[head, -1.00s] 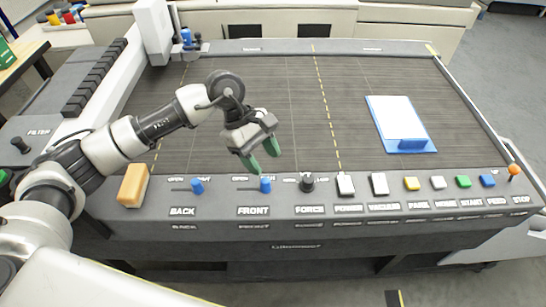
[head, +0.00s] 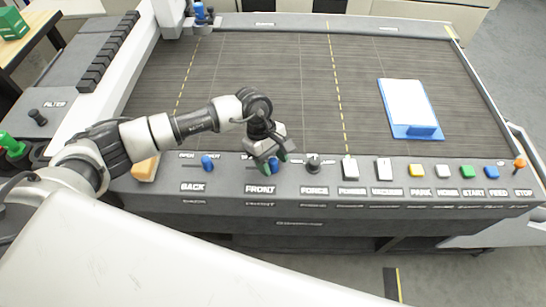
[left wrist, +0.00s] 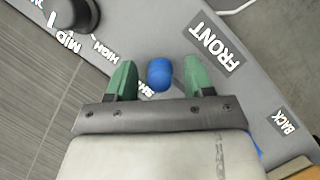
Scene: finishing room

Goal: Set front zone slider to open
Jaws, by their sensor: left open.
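In the left wrist view the knob (left wrist: 159,74) stands between the two open fingers (left wrist: 158,80), with a gap visible on both sides. The slot and its OPEN lettering are mostly hidden by the gripper. My right gripper is not in view.
The blue back slider knob (head: 207,163) stands left of the gripper, and the black force knob (head: 313,163) right. A tan block (head: 146,168) lies at the panel's left end. A blue board with a white sheet (head: 409,106) lies on the dark bed.

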